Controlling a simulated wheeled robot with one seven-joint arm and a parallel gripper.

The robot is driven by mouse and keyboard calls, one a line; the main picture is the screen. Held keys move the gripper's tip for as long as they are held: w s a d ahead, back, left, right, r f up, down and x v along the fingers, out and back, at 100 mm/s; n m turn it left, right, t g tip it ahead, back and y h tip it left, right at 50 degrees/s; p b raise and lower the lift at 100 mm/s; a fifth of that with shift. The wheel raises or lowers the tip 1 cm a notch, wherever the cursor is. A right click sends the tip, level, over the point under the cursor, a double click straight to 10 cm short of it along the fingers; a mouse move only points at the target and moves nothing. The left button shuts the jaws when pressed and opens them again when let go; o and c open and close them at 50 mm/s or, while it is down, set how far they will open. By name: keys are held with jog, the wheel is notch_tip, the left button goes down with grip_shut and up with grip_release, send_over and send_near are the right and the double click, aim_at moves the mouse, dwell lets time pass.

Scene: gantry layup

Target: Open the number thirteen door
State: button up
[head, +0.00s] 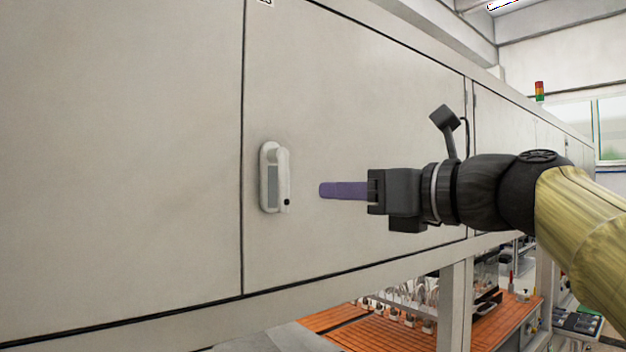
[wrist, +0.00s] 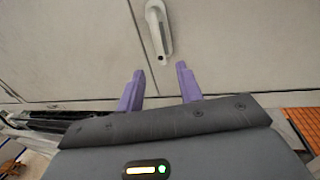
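A grey cabinet door (head: 360,120) fills the middle of the head view, with a dark seam along its left edge. A pale upright handle (head: 275,178) sits near that left edge; in the wrist view the handle (wrist: 158,30) is at the top centre. A label at the top of the head view is cut off, so I cannot read a number. My gripper (head: 322,190) is to the right of the handle, apart from it. In the wrist view its two purple fingers (wrist: 160,72) are spread with nothing between them, and the handle lies beyond their tips.
Another grey panel (head: 120,150) lies left of the seam, and further doors (head: 515,120) run to the right. Below the cabinet are a grey post (head: 455,305) and an orange slatted surface (head: 385,335) with equipment on it. The space before the door is clear.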

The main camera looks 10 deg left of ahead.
aim_at(287, 189)
jog(key=p+x, duration=0.4)
jog(key=x, duration=0.6)
jog(key=shift+w+a, duration=0.1)
jog(key=shift+a, duration=0.2)
grip_shut()
